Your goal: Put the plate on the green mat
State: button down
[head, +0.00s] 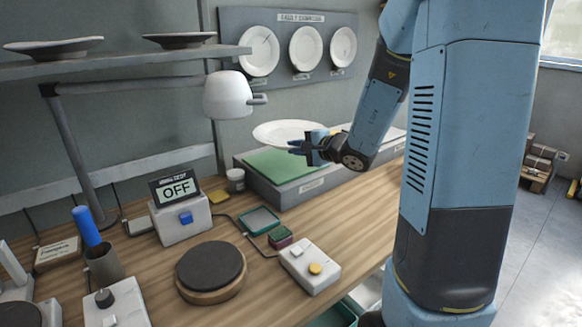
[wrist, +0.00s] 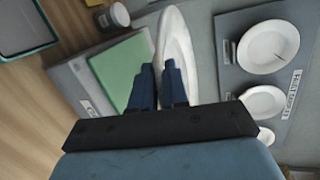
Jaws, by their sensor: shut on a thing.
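A white plate (head: 290,132) is held level in the head view by its right side. My gripper (head: 308,149) is shut on the plate's rim, and the plate hangs above the green mat. In the wrist view the plate (wrist: 174,50) shows edge-on between the blue fingers of my gripper (wrist: 172,80). The green mat (head: 278,166) lies on a grey raised block below the plate. It also shows in the wrist view (wrist: 118,70), left of the plate. The mat's far part is hidden by the plate in the head view.
A white lamp (head: 228,95) hangs left of the plate. Several plates are on a wall board (head: 330,70). A shelf (head: 120,62) with plates is at upper left. An OFF display box (head: 180,215), a round dark disc (head: 210,266) and a button box (head: 310,266) stand on the wooden bench.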

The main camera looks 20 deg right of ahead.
jog(key=w, duration=0.1)
jog(key=w+f, duration=0.2)
jog(key=w, duration=0.1)
send_over(289, 176)
notch_tip(289, 176, down, 5)
jog(key=shift+s+r, duration=0.1)
jog(key=shift+w+f, duration=0.2)
jog(key=shift+f, duration=0.15)
jog(key=shift+w+f, duration=0.1)
jog(key=shift+f, duration=1.45)
jog(key=c, duration=1.6)
grip_release()
jog(key=shift+f, duration=0.1)
jog(key=shift+o, duration=1)
